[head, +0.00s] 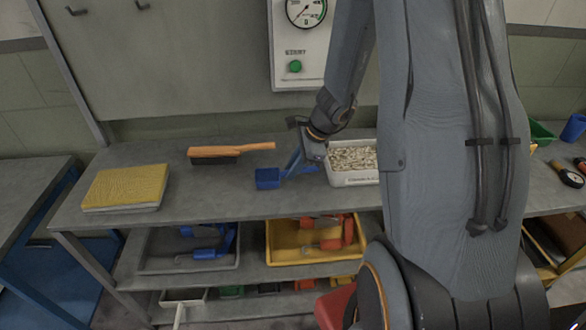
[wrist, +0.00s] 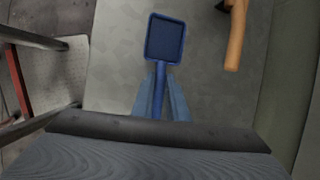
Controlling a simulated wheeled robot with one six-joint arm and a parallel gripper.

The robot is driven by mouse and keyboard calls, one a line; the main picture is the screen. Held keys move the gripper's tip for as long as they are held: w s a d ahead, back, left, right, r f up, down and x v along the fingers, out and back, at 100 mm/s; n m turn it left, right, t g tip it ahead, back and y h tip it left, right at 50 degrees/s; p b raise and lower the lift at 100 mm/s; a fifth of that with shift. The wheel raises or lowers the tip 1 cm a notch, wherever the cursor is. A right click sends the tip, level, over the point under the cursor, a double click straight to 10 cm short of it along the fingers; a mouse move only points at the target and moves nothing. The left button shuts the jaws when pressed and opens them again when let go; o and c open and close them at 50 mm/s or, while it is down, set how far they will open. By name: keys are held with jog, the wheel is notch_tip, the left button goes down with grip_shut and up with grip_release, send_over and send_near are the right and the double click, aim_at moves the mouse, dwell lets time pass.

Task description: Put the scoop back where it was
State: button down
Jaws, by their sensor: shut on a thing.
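The blue scoop (head: 268,178) has a square, shallow head and a straight handle. In the head view it is over the grey bench top, left of the white bin; I cannot tell whether its head touches the bench. My gripper (head: 298,162) is shut on the scoop's handle, with the head pointing left. In the wrist view the scoop (wrist: 163,40) extends straight out from between the fingers (wrist: 160,95), its open side facing the camera. The white bin (head: 355,179) holds many small pale pieces and is partly hidden behind my arm.
A brush with an orange handle (head: 232,151) lies on the bench (head: 200,205), left of and behind the scoop. A yellow-topped block (head: 126,186) is at the far left. Trays (head: 188,262) of blue and orange clamps sit on the shelf below. A gauge panel (head: 300,50) hangs behind.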

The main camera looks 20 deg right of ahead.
jog(key=shift+f, duration=0.3)
jog(key=c, duration=1.7)
grip_release()
jog(key=shift+c, duration=0.2)
jog(key=shift+r, duration=0.2)
jog(key=shift+d+r, duration=0.15)
jog(key=shift+r, duration=0.2)
jog(key=v, duration=1.1)
jog(key=s+a+n+g+h, duration=0.1)
jog(key=s+a+n, duration=0.4)
jog(key=n, duration=0.5)
jog(key=s+a+n+h, duration=0.2)
jog(key=s+a+n, duration=0.4)
jog(key=n, duration=0.5)
jog(key=shift+s+a+f+g+h+b, duration=0.2)
jog(key=shift+s+g+h+b, duration=0.25)
jog(key=shift+s, duration=0.55)
jog(key=shift+f, duration=0.3)
